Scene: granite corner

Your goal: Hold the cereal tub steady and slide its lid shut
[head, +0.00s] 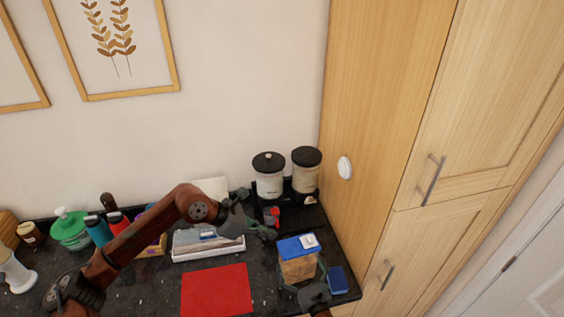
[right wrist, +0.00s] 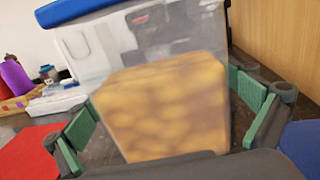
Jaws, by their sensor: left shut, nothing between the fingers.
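The cereal tub (head: 298,268) stands on the dark counter near the right end. It is clear, with tan contents, and also fills the middle of the right wrist view (right wrist: 165,105). Its blue lid (head: 290,247) carries a white piece (head: 309,241). The lid's edge shows at the top of the right wrist view (right wrist: 85,10). My right gripper (right wrist: 165,95) is open, with one green-padded finger on each side of the tub and dark gaps between. My left gripper (head: 270,233) is shut and empty, above the counter to the left of the tub.
Two black-lidded canisters (head: 269,184) stand behind the tub, with a small red item (head: 271,215) in front. A blue box (head: 337,280) is right of the tub, close to the wooden cabinet (head: 375,150). A red mat (head: 217,291) lies left; bottles (head: 95,228) stand farther left.

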